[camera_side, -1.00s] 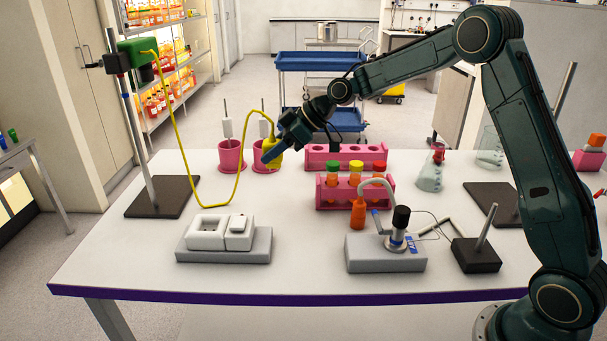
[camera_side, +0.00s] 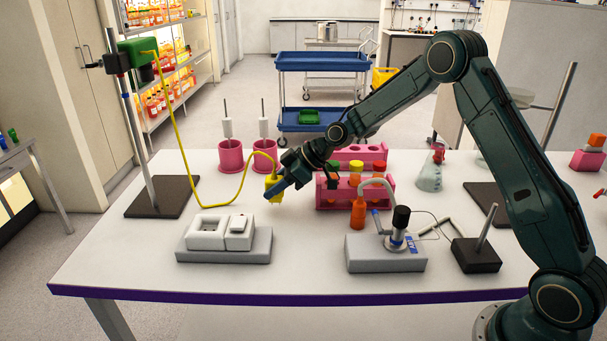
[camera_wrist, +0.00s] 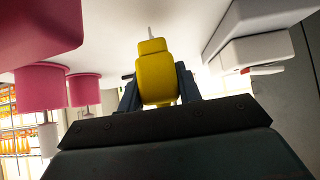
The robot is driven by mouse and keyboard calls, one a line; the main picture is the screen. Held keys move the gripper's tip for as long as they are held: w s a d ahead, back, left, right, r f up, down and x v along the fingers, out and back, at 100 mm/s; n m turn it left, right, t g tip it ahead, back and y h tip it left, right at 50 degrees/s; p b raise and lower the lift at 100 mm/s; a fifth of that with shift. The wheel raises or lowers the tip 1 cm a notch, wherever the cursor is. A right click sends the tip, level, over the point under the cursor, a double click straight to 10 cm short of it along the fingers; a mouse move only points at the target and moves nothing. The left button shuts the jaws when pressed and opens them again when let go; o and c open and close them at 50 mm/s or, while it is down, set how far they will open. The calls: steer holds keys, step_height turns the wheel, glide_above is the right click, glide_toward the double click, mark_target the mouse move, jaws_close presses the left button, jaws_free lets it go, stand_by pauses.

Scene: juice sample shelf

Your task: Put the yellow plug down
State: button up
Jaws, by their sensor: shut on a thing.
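The yellow plug (camera_side: 272,182) is held in my gripper (camera_side: 277,190), above the white table. A yellow cord runs from the plug up to a green box (camera_side: 137,50) on a stand at the left. In the wrist view the yellow plug (camera_wrist: 154,75) sits between the two blue fingers of my gripper (camera_wrist: 157,88), which is shut on it. A pale thin prong shows at its far end. I cannot tell exactly how high the plug is above the table.
A white socket block (camera_side: 222,232) on a grey base lies at front left. Two pink cups (camera_side: 231,158) stand behind, left of the plug. A pink rack (camera_side: 328,196) with capped tubes is to the right. Table between plug and socket block looks clear, apart from the cord.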

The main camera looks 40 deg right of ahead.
steer(key=shift+f, duration=0.75)
steer(key=shift+f, duration=0.15)
steer(key=o, duration=1.2)
steer(key=v, duration=1.2)
steer(key=shift+r, duration=0.25)
steer(key=shift+a, duration=0.1)
